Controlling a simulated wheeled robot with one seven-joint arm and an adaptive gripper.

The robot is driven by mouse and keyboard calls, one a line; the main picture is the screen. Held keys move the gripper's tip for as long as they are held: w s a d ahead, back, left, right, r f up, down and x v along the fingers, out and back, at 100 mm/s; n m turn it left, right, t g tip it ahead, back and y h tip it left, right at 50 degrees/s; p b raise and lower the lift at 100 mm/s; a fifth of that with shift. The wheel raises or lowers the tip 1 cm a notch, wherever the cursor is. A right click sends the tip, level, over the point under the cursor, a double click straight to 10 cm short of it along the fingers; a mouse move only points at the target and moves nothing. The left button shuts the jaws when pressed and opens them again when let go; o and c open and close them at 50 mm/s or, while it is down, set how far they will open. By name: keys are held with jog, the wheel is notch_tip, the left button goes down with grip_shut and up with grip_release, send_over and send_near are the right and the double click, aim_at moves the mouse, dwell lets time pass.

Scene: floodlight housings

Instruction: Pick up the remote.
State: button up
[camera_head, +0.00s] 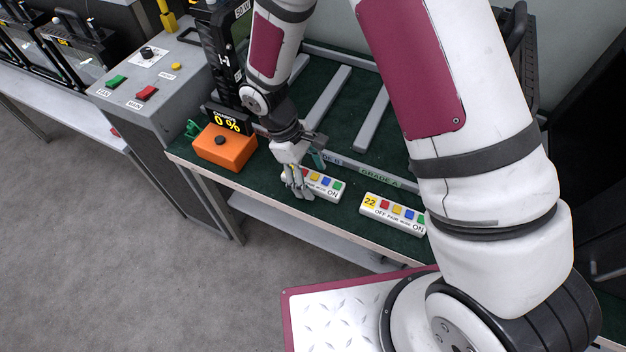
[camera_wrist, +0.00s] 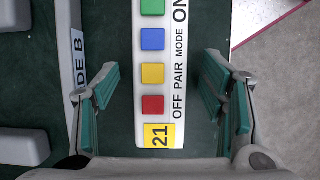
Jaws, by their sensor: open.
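A white remote (camera_wrist: 153,123) with red, yellow, blue and green buttons and a yellow "21" label lies on the dark green table top. In the head view the same remote (camera_head: 325,187) is partly hidden by my gripper. My gripper (camera_head: 300,188) is over the left end of this remote. In the wrist view the open fingers of my gripper (camera_wrist: 165,92) stand on both sides of the remote, with a gap on each side. A second white remote (camera_head: 394,212), labelled "22", lies to its right, partly behind my arm.
Grey bars (camera_head: 372,121) and a "GRADE A" strip (camera_head: 378,175) lie behind the remotes. A grey control box (camera_head: 150,88) is farther left. The table's front edge (camera_head: 205,188) is close.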

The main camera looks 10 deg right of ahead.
jog(key=c, duration=1.3)
jog(key=shift+r, duration=0.1)
